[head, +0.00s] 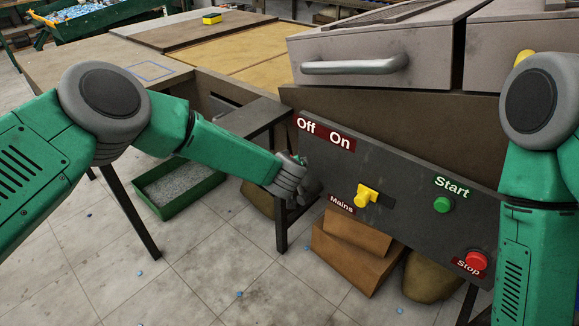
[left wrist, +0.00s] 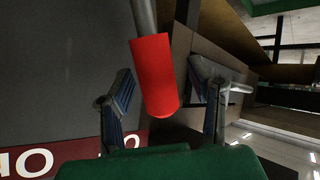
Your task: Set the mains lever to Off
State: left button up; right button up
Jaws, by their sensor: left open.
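A dark control panel (head: 400,185) carries red "Off" (head: 306,125) and "On" (head: 340,141) labels and a "Mains" label (head: 341,204). My left gripper (head: 292,182) is in front of the panel's left end, below the Off label. In the left wrist view a red grip on a grey rod, a lever (left wrist: 157,78), stands between the open fingers of the left gripper (left wrist: 163,108), with visible gaps on both sides. In the head view I cannot make out this lever. Its exact setting is unclear. My right gripper is out of view.
A yellow switch (head: 366,195), a green Start button (head: 442,205) and a red Stop button (head: 476,261) are on the panel. A drawer with a grey handle (head: 355,66) is above. Cardboard boxes (head: 352,254) and a green tray (head: 178,188) are on the floor.

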pick_arm(q)
jog(key=v, duration=1.1)
jog(key=shift+s+r, duration=0.25)
jog(key=shift+s, duration=0.05)
jog(key=s+a+f+m+g+h, duration=0.1)
jog(key=s+a+f+m+g, duration=0.1)
jog(key=s+a+f, duration=0.5)
jog(key=s+a+f+m+g, duration=0.2)
jog(key=s+a+f+g, duration=0.15)
jog(key=s+f, duration=0.7)
jog(key=s+a+g, duration=0.1)
jog(key=s+a, duration=0.3)
jog(key=s, duration=0.3)
jog(key=s+a+g, duration=0.2)
jog(key=s+a, duration=0.2)
jog(key=s, duration=0.3)
jog(key=s+a+g+y, duration=0.1)
jog(key=s+a+g, duration=0.1)
jog(key=s+a, duration=0.3)
jog(key=s, duration=0.3)
jog(key=shift+f+m, duration=0.2)
jog(key=shift+m, duration=0.2)
